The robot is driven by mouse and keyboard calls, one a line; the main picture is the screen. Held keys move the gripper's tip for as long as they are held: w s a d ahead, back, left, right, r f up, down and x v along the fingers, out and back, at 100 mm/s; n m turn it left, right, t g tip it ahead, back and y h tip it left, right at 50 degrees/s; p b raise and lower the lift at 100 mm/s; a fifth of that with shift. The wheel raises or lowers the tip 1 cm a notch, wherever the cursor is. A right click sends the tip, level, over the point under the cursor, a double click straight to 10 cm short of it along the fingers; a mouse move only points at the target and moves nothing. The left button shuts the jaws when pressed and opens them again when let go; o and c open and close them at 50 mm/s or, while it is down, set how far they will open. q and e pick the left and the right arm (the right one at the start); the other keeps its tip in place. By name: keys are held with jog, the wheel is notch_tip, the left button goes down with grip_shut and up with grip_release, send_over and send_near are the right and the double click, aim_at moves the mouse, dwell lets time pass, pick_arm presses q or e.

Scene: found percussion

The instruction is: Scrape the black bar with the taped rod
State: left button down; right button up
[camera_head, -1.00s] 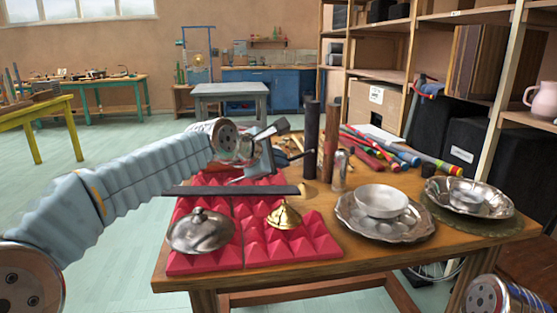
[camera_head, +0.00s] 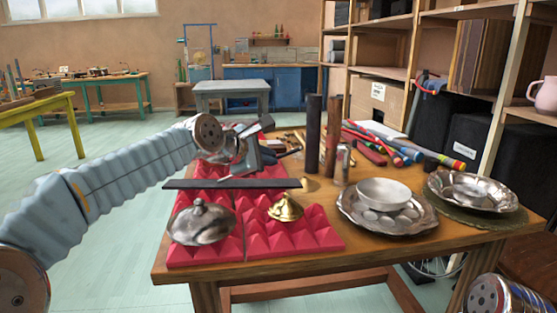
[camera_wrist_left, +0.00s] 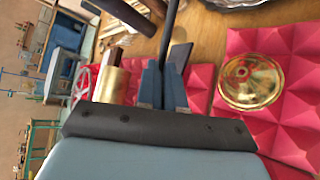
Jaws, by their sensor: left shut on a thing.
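The black bar (camera_head: 232,184) lies flat and level across the red pyramid foam (camera_head: 312,228), behind a silver lid and a small brass bell-shaped piece. My left gripper (camera_head: 266,157) is just behind and above the bar. It is shut on a thin dark rod (camera_head: 290,152), whose end sticks out to the right, apart from the bar. In the left wrist view the rod (camera_wrist_left: 171,30) runs up from between the fingers (camera_wrist_left: 163,88). I cannot make out its tape. A dark flat piece beside it may be the bar's end. My right gripper is outside the views.
The silver lid (camera_head: 202,222) and brass piece (camera_head: 286,208) stand on the foam. Dark upright tubes (camera_head: 314,135) and a metal shaker (camera_head: 343,165) stand to the right of the gripper. A white bowl (camera_head: 384,193) on a silver dish and coloured tubes (camera_head: 405,150) fill the table's right side.

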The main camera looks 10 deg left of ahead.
aim_at(283, 155)
pick_arm(q)
jog(key=w+d+p, duration=0.1)
jog(key=d+p, duration=0.5)
jog(key=d, duration=0.2)
jog(key=s+a+b, duration=0.1)
jog(key=a+b, duration=0.2)
jog(key=a, duration=0.7)
jog(key=d+p, duration=0.2)
jog(key=d, duration=0.1)
jog(key=d+p, duration=0.1)
jog(key=d, duration=0.1)
jog(key=shift+w+r+p, duration=0.15)
jog(key=shift+r+p, duration=0.15)
jog(key=shift+r, duration=0.1)
jog(key=d, duration=0.5)
jog(key=a+b, duration=0.4)
jog(key=a, duration=0.6)
jog(key=shift+s+f, duration=0.3)
jog(key=shift+f, duration=0.15)
